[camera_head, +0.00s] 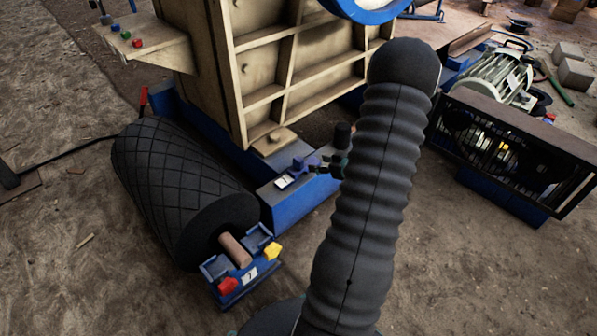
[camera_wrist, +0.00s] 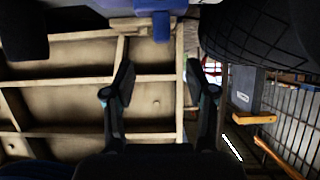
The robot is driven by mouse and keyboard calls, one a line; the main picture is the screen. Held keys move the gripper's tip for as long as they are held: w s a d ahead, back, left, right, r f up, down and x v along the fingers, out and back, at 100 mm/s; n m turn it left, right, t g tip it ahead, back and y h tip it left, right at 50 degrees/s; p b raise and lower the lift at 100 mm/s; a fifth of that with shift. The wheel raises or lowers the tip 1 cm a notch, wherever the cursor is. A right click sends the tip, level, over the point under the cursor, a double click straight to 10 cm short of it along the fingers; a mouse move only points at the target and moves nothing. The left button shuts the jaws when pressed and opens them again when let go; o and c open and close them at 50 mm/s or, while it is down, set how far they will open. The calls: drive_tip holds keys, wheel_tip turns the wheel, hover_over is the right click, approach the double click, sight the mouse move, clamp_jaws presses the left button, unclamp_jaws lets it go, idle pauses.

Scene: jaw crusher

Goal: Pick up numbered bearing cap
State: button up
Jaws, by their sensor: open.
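A small blue-purple cap (camera_head: 304,164) with a white label beside it sits on the blue beam (camera_head: 300,205) below the machine's pale ribbed wall. I cannot read a number on it. A blue-purple part, likely this cap, shows at the top of the wrist view (camera_wrist: 152,10), beyond my fingertips. My gripper (camera_head: 330,164) is just right of the cap, partly hidden behind my arm. In the wrist view my gripper (camera_wrist: 160,80) has its two dark fingers spread apart, with nothing between them. I cannot tell whether a finger touches the cap.
A black cross-hatched roller (camera_head: 165,180) lies left of the beam. Its shaft (camera_head: 235,250) rests in an open blue bearing block (camera_head: 262,240) with a number plate, a red piece and a yellow piece. A caged drive unit (camera_head: 500,150) stands right. Bare ground lies in front.

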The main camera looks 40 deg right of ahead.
sight(302, 160)
drive_tip(key=b+x, duration=0.1)
drive_tip(key=x, duration=1.1)
drive_tip(key=shift+a+r+b, duration=0.1)
drive_tip(key=shift+b, duration=0.3)
drive_tip(key=shift+r, duration=0.1)
clamp_jaws()
